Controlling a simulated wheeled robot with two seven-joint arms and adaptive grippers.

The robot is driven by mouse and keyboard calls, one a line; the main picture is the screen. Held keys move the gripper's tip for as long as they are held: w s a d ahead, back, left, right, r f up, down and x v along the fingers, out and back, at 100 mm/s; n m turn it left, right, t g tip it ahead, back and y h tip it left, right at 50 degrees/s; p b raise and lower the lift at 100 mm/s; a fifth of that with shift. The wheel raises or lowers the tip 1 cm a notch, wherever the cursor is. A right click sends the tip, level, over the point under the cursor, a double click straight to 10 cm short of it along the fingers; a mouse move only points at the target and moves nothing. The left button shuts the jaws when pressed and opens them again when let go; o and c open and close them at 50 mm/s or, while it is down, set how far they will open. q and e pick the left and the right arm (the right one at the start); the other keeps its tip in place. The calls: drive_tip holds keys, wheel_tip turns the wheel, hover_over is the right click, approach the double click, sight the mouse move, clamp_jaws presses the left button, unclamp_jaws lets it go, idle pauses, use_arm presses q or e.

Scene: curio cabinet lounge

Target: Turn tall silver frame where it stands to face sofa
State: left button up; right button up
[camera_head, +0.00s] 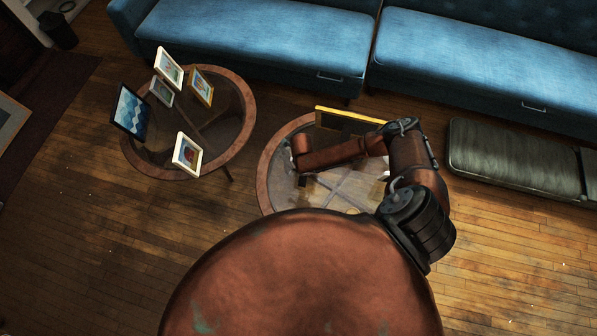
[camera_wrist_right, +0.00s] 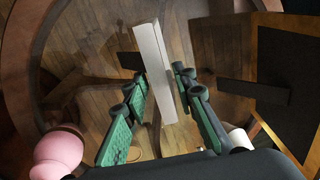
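A pale, silver-white picture frame (camera_wrist_right: 152,60) shows nearly edge-on in the right wrist view, standing on a round glass table with a wooden rim (camera_head: 265,172). A dark stand leg lies to its left. My right gripper (camera_wrist_right: 160,76) is over it, its two green fingers on either side of the frame. Narrow gaps show between fingers and frame, so it looks open around it. In the head view my right arm covers this frame and gripper almost wholly. My left gripper is not in view. The blue sofa (camera_head: 255,40) runs along the back, beyond the table.
A large yellow-edged frame with a dark back (camera_head: 350,112) stands close by at the table's sofa side. A pink rounded object (camera_wrist_right: 58,150) is near the left finger. Another round table (camera_head: 240,85) at left holds several frames. A dark green bench (camera_head: 510,160) is at right.

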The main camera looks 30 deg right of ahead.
drive_tip(key=shift+o, duration=0.8)
drive_tip(key=v, duration=1.2)
drive_tip(key=shift+r, duration=0.1)
wheel_tip(320, 180, up, 6)
drive_tip(key=p, duration=0.6)
drive_tip(key=shift+p, duration=0.4)
